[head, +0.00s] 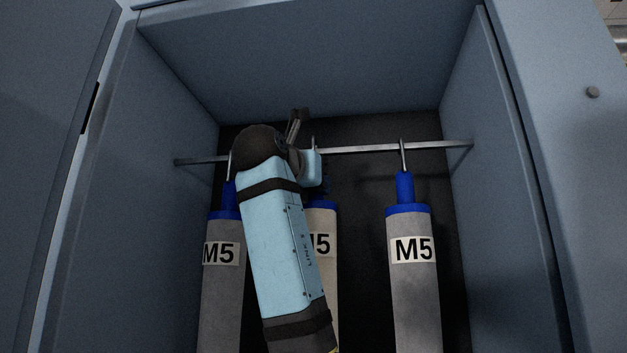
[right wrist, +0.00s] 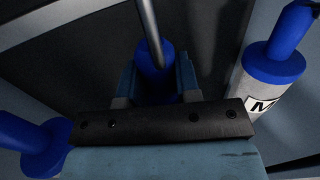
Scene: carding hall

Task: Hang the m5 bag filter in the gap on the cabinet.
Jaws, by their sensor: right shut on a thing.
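The m5 bag filter, cream with a blue top, is the middle filter in the cabinet in the head view (head: 326,285); my arm covers its left part and half its label. My right gripper (head: 322,178) is shut on its blue neck, which shows between the fingers in the right wrist view (right wrist: 153,62). The filter hangs upright and its hook reaches the rail (head: 370,148); I cannot tell whether the hook bears on it. It stands in the gap between two grey M5 filters, one left (head: 221,285) and one right (head: 413,300). My left gripper is out of view.
The blue cabinet (head: 320,65) is open, with side walls close on both sides and an open door (head: 55,130) at the left. In the right wrist view, the neighbouring filters' blue tops (right wrist: 275,62) flank the gripper closely. Free rail lies between the middle and right hooks.

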